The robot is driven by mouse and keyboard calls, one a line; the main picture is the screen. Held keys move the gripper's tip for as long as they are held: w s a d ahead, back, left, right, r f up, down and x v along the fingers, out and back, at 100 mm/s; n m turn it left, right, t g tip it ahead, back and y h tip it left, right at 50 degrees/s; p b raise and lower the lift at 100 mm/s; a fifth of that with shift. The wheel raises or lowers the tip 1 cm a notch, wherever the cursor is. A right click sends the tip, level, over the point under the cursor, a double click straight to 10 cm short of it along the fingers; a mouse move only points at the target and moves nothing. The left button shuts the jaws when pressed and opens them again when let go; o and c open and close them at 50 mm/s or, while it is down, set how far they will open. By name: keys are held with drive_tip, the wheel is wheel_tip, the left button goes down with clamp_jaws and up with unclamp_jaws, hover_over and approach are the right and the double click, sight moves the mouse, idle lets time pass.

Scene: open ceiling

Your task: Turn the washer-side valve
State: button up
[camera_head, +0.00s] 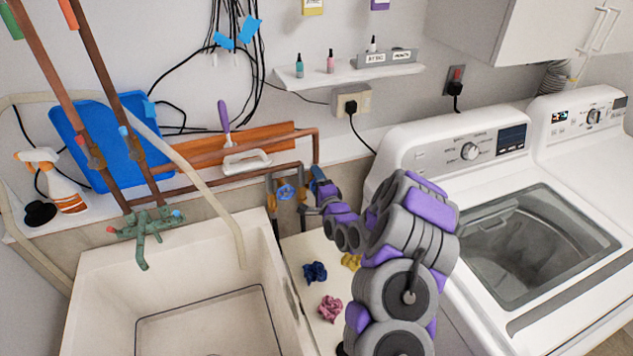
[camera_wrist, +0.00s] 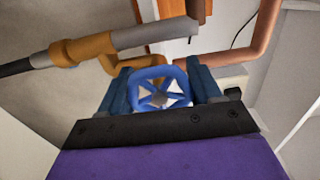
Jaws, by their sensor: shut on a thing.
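In the wrist view a round blue valve wheel (camera_wrist: 158,73) with spokes sits between the two blue fingers of my gripper (camera_wrist: 160,90). The fingers are shut on its left and right rims. In the head view my gripper (camera_head: 321,186) is at the pipes by the wall, between the sink and the washer. It hides most of the washer-side valve there. Another blue valve wheel (camera_head: 286,191) shows free just to the left, on the sink side. The wheel's exact turn angle is hard to tell.
The white washer (camera_head: 408,150) stands right of my arm and the utility sink (camera_head: 257,236) left. Copper pipes (camera_head: 250,179) run above the valves. Blue (camera_head: 315,272) and pink (camera_head: 330,308) crumpled cloths lie in the gap. A hose (camera_wrist: 85,50) passes close in the wrist view.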

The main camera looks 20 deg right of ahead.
drive_tip(key=o, duration=0.8)
drive_tip(key=shift+f, duration=0.35)
drive_tip(key=shift+o, duration=1.2)
drive_tip(key=shift+r, duration=0.15)
drive_tip(key=shift+s, duration=0.1)
drive_tip(key=s+p, duration=0.8)
drive_tip(key=s, duration=0.9)
